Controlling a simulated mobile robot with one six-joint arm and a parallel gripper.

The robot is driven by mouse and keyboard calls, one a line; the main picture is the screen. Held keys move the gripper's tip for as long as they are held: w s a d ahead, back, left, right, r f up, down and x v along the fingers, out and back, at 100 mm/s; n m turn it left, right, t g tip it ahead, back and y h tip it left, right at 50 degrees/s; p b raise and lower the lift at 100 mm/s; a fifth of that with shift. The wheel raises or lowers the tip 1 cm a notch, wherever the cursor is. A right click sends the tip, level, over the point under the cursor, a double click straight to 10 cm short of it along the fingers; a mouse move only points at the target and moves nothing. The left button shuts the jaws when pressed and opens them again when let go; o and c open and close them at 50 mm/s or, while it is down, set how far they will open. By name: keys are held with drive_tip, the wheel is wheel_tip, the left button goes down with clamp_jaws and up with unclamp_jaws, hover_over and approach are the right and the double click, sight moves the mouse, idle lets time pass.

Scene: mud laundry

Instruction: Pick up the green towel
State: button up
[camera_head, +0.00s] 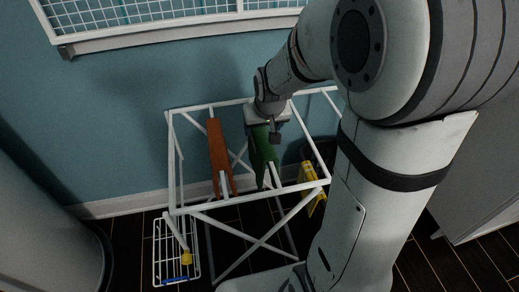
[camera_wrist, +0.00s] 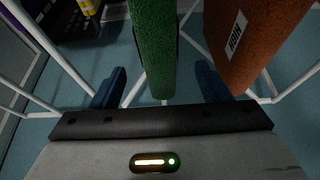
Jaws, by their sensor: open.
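The green towel (camera_head: 262,148) hangs folded over a bar of the white drying rack (camera_head: 248,206). My gripper is at the towel's upper end in the head view, which hides its fingertips. In the wrist view the green towel (camera_wrist: 157,50) runs down between the two blue fingers of my gripper (camera_wrist: 160,88). The fingers are apart, with a gap on each side of the towel. The left finger stands clear of it, and the right finger is near the orange towel (camera_wrist: 250,40).
The orange towel (camera_head: 219,155) hangs on the rack just left of the green one. A white wire basket (camera_head: 156,262) with small items is on the floor. A yellow object (camera_head: 310,200) stands at the rack's right. A blue wall is close behind.

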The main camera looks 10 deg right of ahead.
sight(263, 135)
drive_tip(key=b+x, duration=0.1)
drive_tip(key=x, duration=0.3)
drive_tip(key=b+x, duration=0.1)
drive_tip(key=x, duration=0.2)
drive_tip(key=shift+s+d+f+b, duration=0.1)
drive_tip(key=shift+s+f+b, duration=0.05)
drive_tip(key=shift+s+b, duration=0.15)
drive_tip(key=shift+f, duration=0.2)
idle(0.4)
drive_tip(key=c, duration=1.5)
